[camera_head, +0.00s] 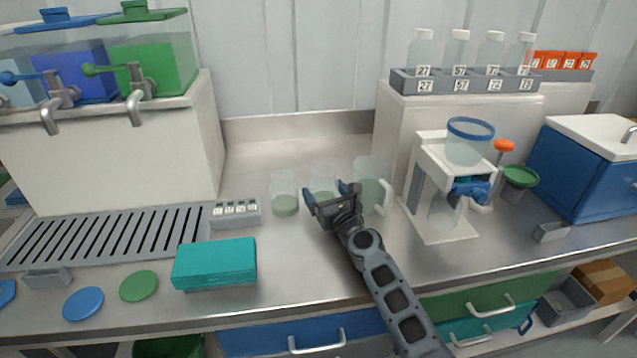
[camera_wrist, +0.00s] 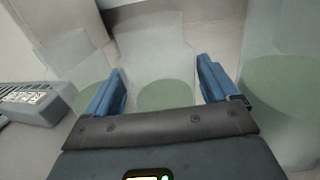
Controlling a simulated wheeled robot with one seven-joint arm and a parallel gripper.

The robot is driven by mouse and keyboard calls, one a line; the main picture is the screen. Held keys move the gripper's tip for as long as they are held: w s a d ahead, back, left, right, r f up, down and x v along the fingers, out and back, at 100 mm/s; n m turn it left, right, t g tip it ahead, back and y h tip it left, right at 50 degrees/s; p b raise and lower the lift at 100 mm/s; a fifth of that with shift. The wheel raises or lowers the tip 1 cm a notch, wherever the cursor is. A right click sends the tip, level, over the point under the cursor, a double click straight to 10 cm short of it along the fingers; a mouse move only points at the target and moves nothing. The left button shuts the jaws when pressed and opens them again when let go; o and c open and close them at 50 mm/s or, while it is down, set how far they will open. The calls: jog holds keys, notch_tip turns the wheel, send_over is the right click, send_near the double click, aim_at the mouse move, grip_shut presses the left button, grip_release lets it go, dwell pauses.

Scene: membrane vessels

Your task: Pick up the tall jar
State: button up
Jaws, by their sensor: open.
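Three clear vessels with pale green bottoms stand in a row on the steel counter. The left one (camera_head: 284,191) is a plain cylinder. The middle one (camera_head: 321,183) is partly hidden by my gripper. The right one (camera_head: 368,168) looks tallest and has a handle. I cannot tell for sure which is the tall jar. My gripper (camera_head: 328,193) is open and empty at the middle vessel. In the wrist view, the middle vessel (camera_wrist: 163,94) shows between my fingers, with the left vessel (camera_wrist: 72,62) and right vessel (camera_wrist: 283,90) close outside them. Contact cannot be told.
A small grey labelled rack (camera_head: 236,212) and a teal box (camera_head: 214,263) lie to the left. A white stand with a blue-rimmed funnel (camera_head: 440,190) is right of the vessels. A grey rack of bottles (camera_head: 465,82) sits on a raised block behind. The counter behind the vessels is clear.

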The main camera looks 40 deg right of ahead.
aim_at(324, 173)
jog(key=shift+w, duration=0.3)
jog(key=shift+c, duration=0.4)
jog(key=shift+d+r, duration=0.1)
jog(key=c, duration=0.7)
jog(key=shift+c, duration=0.2)
notch_tip(324, 173, up, 5)
jog(key=p, duration=0.4)
jog(key=shift+r, duration=1.2)
notch_tip(324, 173, up, 11)
jog(key=shift+f, duration=0.2)
